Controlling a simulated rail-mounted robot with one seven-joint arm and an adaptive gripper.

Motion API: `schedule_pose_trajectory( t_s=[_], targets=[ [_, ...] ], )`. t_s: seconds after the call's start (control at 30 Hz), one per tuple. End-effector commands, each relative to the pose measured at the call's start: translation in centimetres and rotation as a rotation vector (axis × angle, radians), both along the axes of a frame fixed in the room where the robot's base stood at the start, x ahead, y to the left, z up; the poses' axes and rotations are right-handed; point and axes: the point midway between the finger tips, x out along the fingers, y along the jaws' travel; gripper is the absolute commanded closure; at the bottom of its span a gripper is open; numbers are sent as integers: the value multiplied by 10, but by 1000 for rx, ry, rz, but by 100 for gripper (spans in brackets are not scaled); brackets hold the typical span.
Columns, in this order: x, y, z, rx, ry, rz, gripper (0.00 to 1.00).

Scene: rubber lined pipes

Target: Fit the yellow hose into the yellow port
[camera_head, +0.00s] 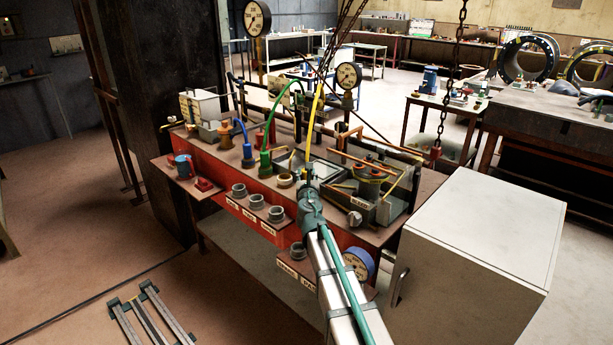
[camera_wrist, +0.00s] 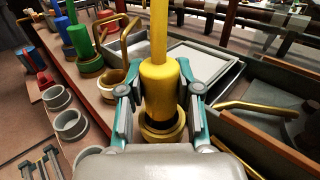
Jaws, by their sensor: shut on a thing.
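The yellow hose (camera_head: 315,112) rises from my gripper (camera_head: 309,192) in the head view. In the wrist view, its thick yellow end (camera_wrist: 160,85) stands upright between the two fingers of my gripper (camera_wrist: 159,95), which are shut on it. Directly below is a brass ring (camera_wrist: 163,133) with a dark opening; I cannot tell whether the hose end is inside it. Grey round ports (camera_head: 257,201) line the front ledge with small labels, too small to read surely. They show at the left in the wrist view (camera_wrist: 70,123). I cannot tell which port is yellow.
A green hose (camera_head: 265,160) and a blue hose (camera_head: 247,155) stand to the left. An empty brass ring (camera_head: 285,180) is beside my gripper. A grey tray (camera_wrist: 265,115) with brass pipes lies to the right. A white cabinet (camera_head: 480,240) stands at the right.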

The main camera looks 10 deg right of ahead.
Motion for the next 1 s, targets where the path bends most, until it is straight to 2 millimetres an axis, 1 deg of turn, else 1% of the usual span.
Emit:
schedule_pose_trajectory(
  t_s=[0.23,0.27,0.4,0.43,0.8,0.87,1.0],
  targets=[
    [0,0,-6,0,0,0,100],
    [0,0,-6,0,0,0,65],
    [0,0,-5,0,0,0,42],
    [0,0,-5,0,0,0,37],
    [-2,0,-6,0,0,0,37],
    [-5,1,-6,0,0,0,37],
    [-19,2,-6,0,0,0,37]
  ],
)
